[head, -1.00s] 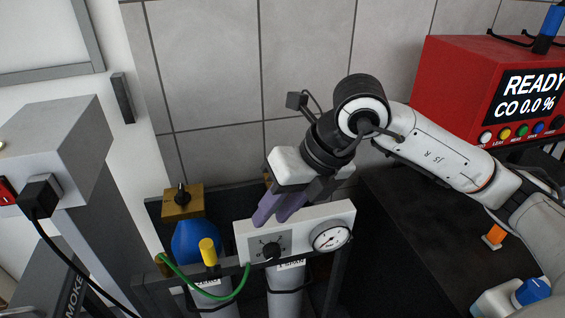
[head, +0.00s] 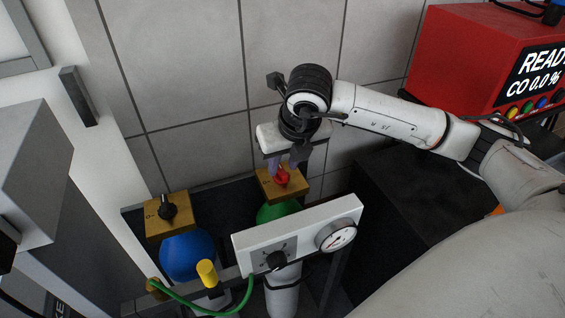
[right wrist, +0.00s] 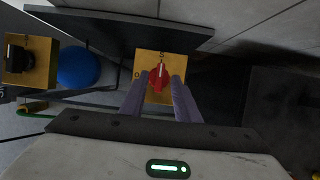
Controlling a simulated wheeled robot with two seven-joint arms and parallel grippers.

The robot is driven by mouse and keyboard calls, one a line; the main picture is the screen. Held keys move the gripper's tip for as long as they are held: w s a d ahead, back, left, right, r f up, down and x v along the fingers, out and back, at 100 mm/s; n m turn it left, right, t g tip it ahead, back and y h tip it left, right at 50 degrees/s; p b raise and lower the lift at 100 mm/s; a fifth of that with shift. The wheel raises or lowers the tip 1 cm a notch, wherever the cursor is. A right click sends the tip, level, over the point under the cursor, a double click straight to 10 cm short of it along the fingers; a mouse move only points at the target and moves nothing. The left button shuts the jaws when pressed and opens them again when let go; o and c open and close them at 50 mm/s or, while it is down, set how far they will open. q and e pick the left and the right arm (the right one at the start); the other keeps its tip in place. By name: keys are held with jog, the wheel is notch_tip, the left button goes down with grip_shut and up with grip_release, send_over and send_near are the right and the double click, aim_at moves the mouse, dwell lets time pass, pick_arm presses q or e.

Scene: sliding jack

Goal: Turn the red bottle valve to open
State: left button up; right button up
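The red valve knob (head: 282,178) sits on a brass block (head: 266,190) above the green bottle (head: 278,211). In the right wrist view the red knob (right wrist: 159,77) shows on its block, with an S above and an O at the left. Its pale mark points towards the S. My left gripper is not in view.
A blue bottle (head: 190,255) with a black knob (head: 168,212) stands to the left. A white panel (head: 300,230) with a black dial and a gauge (head: 336,236) is in front of the green bottle. A green hose (head: 215,311) hangs below. A red analyser (head: 470,60) stands at right.

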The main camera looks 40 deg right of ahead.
jog(key=shift+w+f, duration=0.15)
jog(key=shift+f, duration=0.3)
jog(key=shift+w+f, duration=0.15)
jog(key=shift+f, duration=0.05)
grip_shut()
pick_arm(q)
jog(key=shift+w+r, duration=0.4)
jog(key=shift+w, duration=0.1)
